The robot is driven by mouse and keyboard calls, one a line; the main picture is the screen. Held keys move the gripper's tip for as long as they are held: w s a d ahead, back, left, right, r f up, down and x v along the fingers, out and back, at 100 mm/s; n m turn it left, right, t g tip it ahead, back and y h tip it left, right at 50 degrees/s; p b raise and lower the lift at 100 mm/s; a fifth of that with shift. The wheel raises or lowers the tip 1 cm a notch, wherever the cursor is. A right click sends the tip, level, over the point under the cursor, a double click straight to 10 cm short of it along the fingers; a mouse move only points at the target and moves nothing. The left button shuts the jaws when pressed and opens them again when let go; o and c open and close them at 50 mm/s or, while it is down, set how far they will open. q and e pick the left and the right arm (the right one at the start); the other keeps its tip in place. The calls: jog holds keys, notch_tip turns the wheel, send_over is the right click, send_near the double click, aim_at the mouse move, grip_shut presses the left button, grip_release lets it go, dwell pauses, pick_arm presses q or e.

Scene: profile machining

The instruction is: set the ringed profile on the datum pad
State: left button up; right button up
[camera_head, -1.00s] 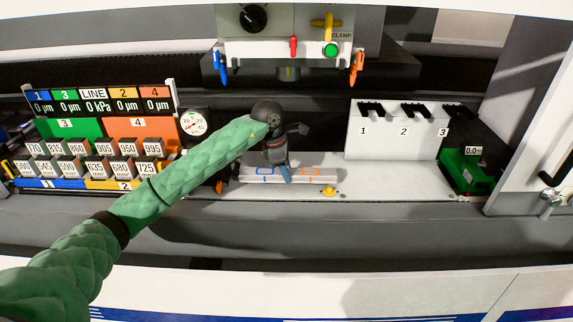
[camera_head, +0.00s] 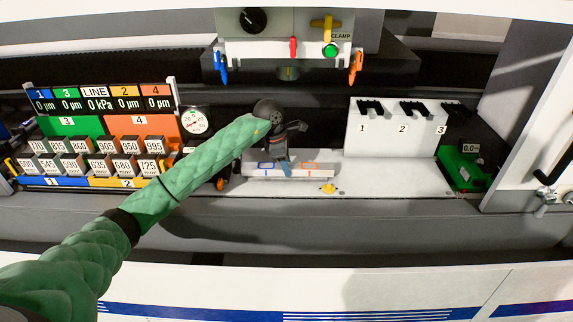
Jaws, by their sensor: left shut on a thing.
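My left gripper (camera_head: 284,158) reaches in from the left on its green-sleeved arm and points down over a pale bar (camera_head: 325,172). The bar has a blue outline and an orange outline on its top. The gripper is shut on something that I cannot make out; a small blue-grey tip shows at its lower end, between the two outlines. I cannot tell whether it touches the bar. No ring mark can be made out on any profile, and I cannot tell which surface is the datum pad. My right gripper is not in view.
Numbered grey blocks (camera_head: 105,146) stand in rows at the left below a readout board (camera_head: 97,100), beside a dial gauge (camera_head: 195,121). A clamp head (camera_head: 290,50) hangs above. A white rack (camera_head: 390,135) and green device (camera_head: 463,168) stand right. The light bed (camera_head: 390,178) is mostly clear there.

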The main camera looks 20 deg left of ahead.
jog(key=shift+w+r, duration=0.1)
pick_arm(q)
jog(key=o, duration=1.1)
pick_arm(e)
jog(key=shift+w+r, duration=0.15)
